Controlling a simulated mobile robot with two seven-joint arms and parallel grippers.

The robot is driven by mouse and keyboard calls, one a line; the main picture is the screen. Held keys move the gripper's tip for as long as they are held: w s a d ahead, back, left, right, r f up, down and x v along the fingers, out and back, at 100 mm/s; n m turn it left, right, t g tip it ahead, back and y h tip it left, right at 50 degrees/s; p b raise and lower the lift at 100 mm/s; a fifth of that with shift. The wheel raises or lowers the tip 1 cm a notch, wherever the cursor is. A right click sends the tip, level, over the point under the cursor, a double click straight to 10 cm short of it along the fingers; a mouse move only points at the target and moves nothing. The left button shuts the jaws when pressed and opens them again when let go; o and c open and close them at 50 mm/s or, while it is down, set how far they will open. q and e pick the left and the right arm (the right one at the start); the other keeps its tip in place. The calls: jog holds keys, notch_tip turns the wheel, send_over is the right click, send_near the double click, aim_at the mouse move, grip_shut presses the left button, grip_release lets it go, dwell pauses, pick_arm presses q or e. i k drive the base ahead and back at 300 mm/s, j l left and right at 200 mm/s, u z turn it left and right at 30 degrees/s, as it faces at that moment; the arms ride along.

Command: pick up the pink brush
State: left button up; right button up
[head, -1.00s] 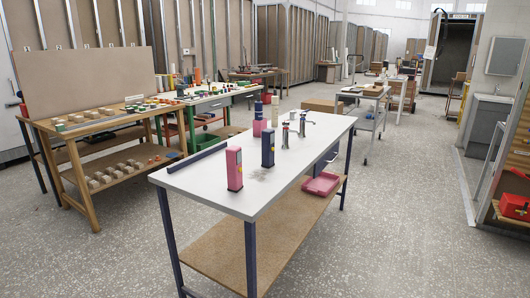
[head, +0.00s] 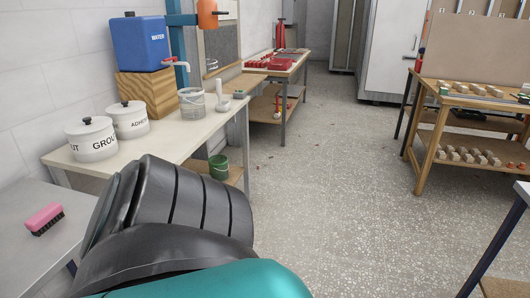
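The pink brush (head: 44,218) lies on a grey table (head: 75,197) at the left of the head view. It has a pink back on top and dark bristles underneath. A black and teal part of my own arm fills the lower middle of the view, to the right of the brush and apart from it. Neither of my grippers shows in the view.
A bench (head: 186,144) behind the table carries white grout (head: 91,140) and adhesive (head: 129,121) pots, a blue water container (head: 140,44) on a wooden block, and a clear bucket (head: 192,103). A green bucket (head: 218,166) sits below.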

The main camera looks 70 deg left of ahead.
aim_at(39, 224)
jog(key=u, duration=3.85)
